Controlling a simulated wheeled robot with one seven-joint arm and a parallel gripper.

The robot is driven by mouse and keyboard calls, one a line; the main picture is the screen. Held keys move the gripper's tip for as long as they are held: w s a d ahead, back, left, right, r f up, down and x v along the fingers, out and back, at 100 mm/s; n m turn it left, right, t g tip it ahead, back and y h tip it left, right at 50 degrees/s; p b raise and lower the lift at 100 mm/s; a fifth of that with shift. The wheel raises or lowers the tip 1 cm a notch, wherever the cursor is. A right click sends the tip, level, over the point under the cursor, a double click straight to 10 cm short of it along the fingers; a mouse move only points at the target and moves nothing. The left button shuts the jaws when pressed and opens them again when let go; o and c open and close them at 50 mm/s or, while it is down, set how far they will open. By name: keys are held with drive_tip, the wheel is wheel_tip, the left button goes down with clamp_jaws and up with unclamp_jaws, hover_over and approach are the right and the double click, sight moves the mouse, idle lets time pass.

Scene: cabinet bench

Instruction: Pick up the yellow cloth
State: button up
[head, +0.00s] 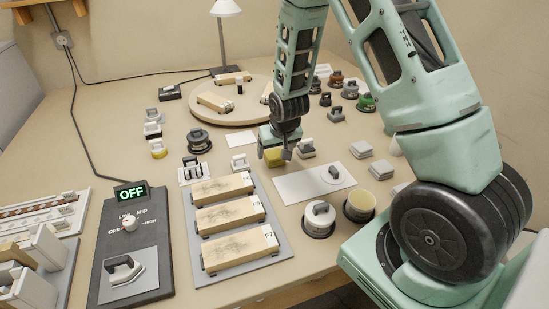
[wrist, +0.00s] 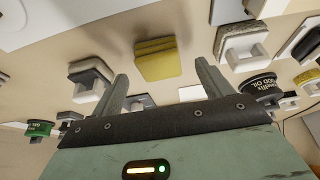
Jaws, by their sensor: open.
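The yellow cloth (head: 273,157) is a small folded block on the bench, partly hidden by my gripper (head: 277,146) in the head view. In the wrist view the cloth (wrist: 155,59) shows as stacked yellow layers. My gripper (wrist: 161,72) is open and empty, pointing down at the bench. In the wrist view its fingers lie to either side of the cloth's position, with the cloth just beyond the tips. I cannot tell the exact height gap.
A white board (head: 300,187) lies in front. Wooden blocks on a grey tray (head: 278,242) stand nearer left. Round tins (head: 319,222) are at the front right. A small white sheet (head: 240,162) lies to the left.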

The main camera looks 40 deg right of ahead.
sight(275, 154)
drive_tip(key=shift+x, duration=1.7)
drive_tip(key=shift+d, duration=0.1)
drive_tip(key=c, duration=1)
drive_tip(key=shift+c, duration=0.3)
wheel_tip(275, 154, up, 10)
